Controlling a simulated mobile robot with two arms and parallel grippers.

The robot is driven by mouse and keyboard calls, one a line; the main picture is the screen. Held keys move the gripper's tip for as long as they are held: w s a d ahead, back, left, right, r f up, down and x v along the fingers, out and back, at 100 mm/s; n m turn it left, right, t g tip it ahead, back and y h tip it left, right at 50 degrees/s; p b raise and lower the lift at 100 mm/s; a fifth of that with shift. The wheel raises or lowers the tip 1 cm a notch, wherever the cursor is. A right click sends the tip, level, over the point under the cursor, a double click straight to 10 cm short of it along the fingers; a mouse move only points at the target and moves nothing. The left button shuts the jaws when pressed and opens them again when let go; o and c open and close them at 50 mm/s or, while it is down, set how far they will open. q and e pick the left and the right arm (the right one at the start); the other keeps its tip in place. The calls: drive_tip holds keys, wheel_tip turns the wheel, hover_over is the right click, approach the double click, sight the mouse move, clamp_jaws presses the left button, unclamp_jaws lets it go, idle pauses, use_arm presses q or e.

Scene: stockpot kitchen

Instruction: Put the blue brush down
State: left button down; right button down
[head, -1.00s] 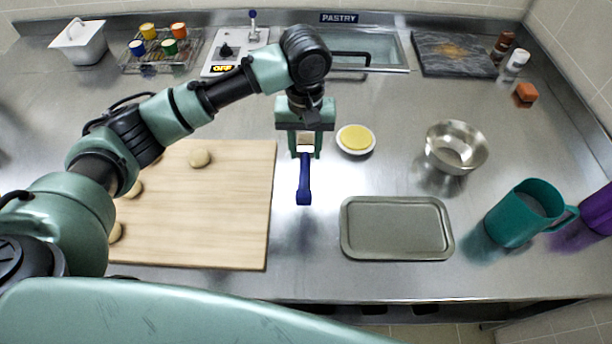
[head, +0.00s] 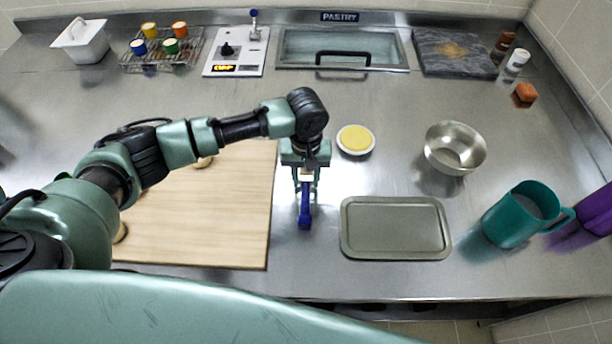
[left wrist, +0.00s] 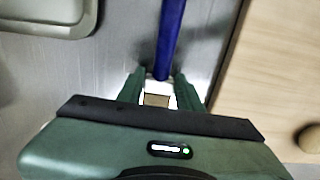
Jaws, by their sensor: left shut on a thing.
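The blue brush (head: 305,212) is in my left gripper (head: 306,182), which is shut on it. Its blue handle points toward the front edge of the counter, over the bare strip between the wooden board and the grey tray. In the left wrist view, the blue handle (left wrist: 170,38) extends away from between the fingers of the left gripper (left wrist: 160,92), with a pale part of the brush between them. Whether the brush touches the counter I cannot tell. My right gripper is in neither view.
The wooden board (head: 225,225) with round dough pieces lies left of the brush. The grey tray (head: 395,228) lies to the right.

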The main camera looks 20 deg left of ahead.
sight(306, 180)
use_arm(q)
drive_tip(key=c, duration=0.9)
unclamp_jaws()
drive_tip(key=shift+f, duration=0.1)
drive_tip(key=shift+c, duration=0.2)
wheel_tip(306, 180, up, 12)
drive_tip(key=b, duration=0.2)
drive_tip(key=shift+r, duration=0.25)
